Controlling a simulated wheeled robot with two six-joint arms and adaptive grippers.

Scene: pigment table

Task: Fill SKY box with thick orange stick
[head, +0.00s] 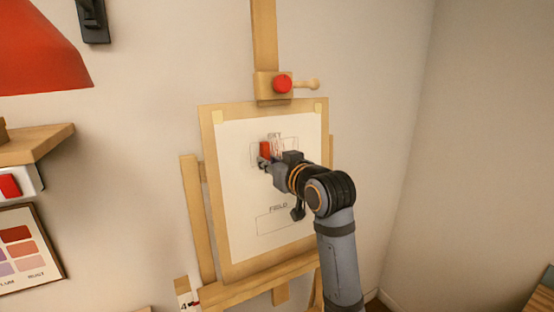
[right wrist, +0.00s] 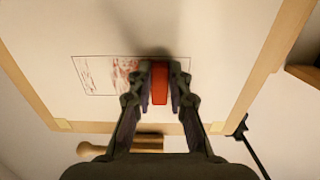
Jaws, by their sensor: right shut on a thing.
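A white sheet (head: 240,215) is fixed to a board on the wooden easel. The SKY box (head: 290,143) is a thin outline near its top, partly hidden by my right gripper (head: 264,163). In the right wrist view the SKY box (right wrist: 77,80) holds patchy reddish strokes in its left part, with paper showing between them. My right gripper (right wrist: 160,88) is shut on a thick red-orange stick (right wrist: 160,84), also seen in the head view (head: 265,149). The stick is over the SKY box; whether its tip touches the paper I cannot tell. My left gripper is out of view.
The empty FIELD box (head: 268,226) is lower on the sheet. A red lamp shade (head: 40,50), a shelf (head: 38,142) and a colour chart (head: 25,250) are at the left.

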